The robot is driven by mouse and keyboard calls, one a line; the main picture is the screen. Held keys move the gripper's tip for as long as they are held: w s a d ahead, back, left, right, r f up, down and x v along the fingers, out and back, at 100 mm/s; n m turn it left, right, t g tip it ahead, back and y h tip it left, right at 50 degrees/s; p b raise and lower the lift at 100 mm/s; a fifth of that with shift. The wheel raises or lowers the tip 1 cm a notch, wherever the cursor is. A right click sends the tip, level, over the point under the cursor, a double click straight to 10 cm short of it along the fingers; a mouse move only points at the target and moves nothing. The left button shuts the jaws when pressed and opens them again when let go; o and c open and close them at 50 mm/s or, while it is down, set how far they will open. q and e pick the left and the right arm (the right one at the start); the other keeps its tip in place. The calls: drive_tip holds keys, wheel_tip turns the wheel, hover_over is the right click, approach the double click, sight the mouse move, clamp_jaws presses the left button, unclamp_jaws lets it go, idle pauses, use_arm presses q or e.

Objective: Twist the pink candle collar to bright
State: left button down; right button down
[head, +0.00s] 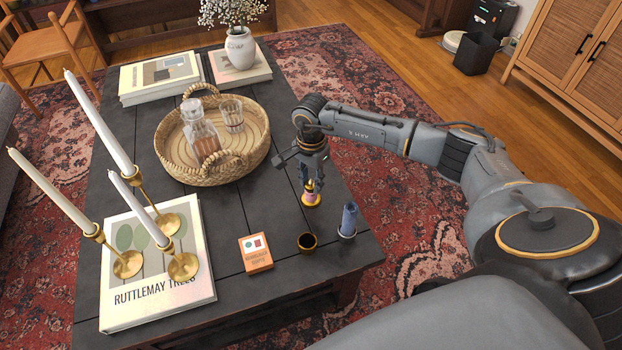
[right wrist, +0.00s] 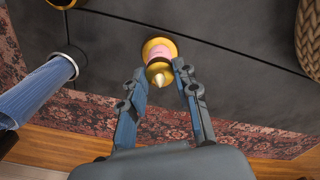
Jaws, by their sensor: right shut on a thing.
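The small pink candle (head: 309,188) stands upright on a round gold base (head: 311,201) on the dark table, at the right side. My right gripper (head: 311,179) points down over it from above, shut on it. In the right wrist view the pink candle (right wrist: 159,55) shows its pale tip and a gold collar (right wrist: 160,70), with the fingertips of my right gripper (right wrist: 160,73) on either side. The exact contact with the collar is partly hidden. My left gripper is not in view.
An orange card box (head: 256,253) lies to the left. A wicker tray (head: 256,166) with glassware is behind; tall white candles (head: 102,120) stand on a book (head: 155,300) at left.

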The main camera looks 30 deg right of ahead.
drive_tip(key=shift+m, duration=1)
drive_tip(key=shift+m+p, duration=0.3)
drive_tip(key=shift+m, duration=0.1)
drive_tip(key=m+p, duration=0.1)
drive_tip(key=m, duration=0.2)
drive_tip(key=shift+m, duration=0.3)
drive_tip(key=m+p, duration=0.2)
drive_tip(key=m, duration=0.6)
drive_tip(key=shift+r+p, duration=0.1)
drive_tip(key=shift+p, duration=0.25)
drive_tip(key=m+p, duration=0.2)
drive_tip(key=m, duration=0.4)
drive_tip(key=shift+p, duration=0.35)
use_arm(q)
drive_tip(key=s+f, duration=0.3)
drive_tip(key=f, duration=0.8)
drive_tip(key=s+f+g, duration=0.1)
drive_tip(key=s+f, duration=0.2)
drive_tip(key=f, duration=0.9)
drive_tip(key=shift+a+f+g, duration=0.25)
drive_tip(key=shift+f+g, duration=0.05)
use_arm(e)
drive_tip(key=shift+m, duration=0.8)
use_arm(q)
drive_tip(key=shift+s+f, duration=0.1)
